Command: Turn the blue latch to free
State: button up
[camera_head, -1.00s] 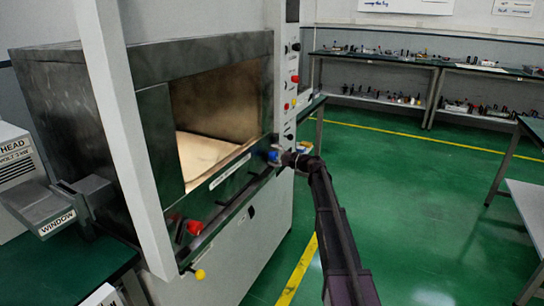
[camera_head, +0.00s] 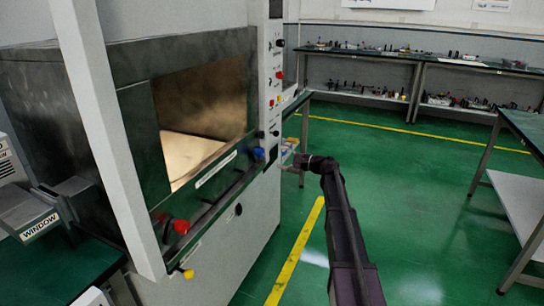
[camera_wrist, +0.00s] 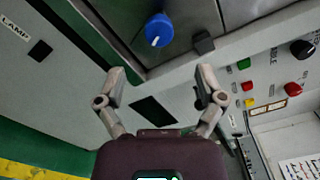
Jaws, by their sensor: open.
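The blue latch (camera_head: 257,153) is a small blue knob at the right end of the machine's front ledge, below the open chamber. In the wrist view the blue latch (camera_wrist: 153,30) is a round knob with a white pointer line, ahead of the fingers and near the top edge. My gripper (camera_wrist: 157,80) is open and empty, its two fingers spread below the knob and apart from it. In the head view my gripper (camera_head: 293,160) is to the right of the latch with a gap between them.
A red knob (camera_head: 181,226) and a yellow knob (camera_head: 188,274) are at the left of the machine front. Coloured buttons (camera_wrist: 249,86) and a black knob (camera_wrist: 302,47) line the panel to the right. Green floor (camera_head: 400,180) is free to the right.

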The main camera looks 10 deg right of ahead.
jog(key=shift+s+d, duration=0.4)
jog(key=shift+d, duration=0.2)
jog(key=s+a+f+n+g+h, duration=0.35)
jog(key=s+a+f, duration=0.3)
jog(key=s, duration=0.35)
jog(key=s+a+f+n+g+h, duration=0.35)
jog(key=s+a+f, duration=0.3)
jog(key=s, duration=0.45)
jog(key=s+d+f+n+g+h, duration=0.2)
jog(key=s+f+n+h, duration=0.15)
jog(key=s, duration=0.55)
jog(key=s+d+f+n+g+h, duration=0.2)
jog(key=s+h, duration=0.2)
jog(key=s, duration=0.5)
notch_tip(320, 180, up, 23)
jog(key=p, duration=2.3)
jog(key=shift+r, duration=0.15)
